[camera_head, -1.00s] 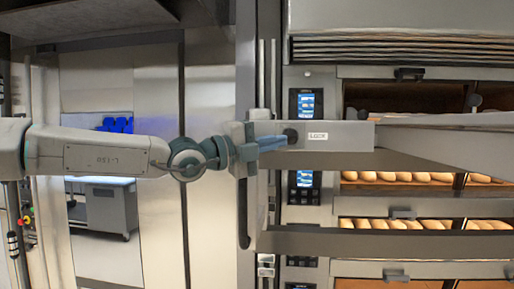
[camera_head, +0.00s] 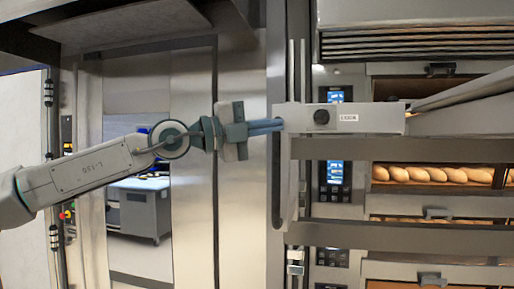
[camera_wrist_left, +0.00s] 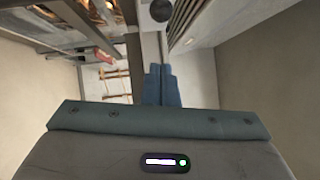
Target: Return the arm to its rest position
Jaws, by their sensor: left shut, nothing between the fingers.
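My left arm comes in from the left in the head view. Its blue-fingered left gripper (camera_head: 280,126) is shut and empty. The fingers point right, at the left end of a grey metal box (camera_head: 385,119) labelled "LOCK" with a black knob (camera_head: 321,117). Whether the tips touch the box cannot be told. In the left wrist view the two closed fingers (camera_wrist_left: 161,86) lie side by side, with a dark round knob (camera_wrist_left: 161,10) beyond them. My right gripper is not in view.
Grey rails and an upright frame (camera_head: 292,170) stand before the deck ovens on the right. Loaves (camera_head: 430,174) lie in an oven deck. Steel panels (camera_head: 190,190) stand behind my arm. A grey cabinet (camera_head: 143,212) shows further back.

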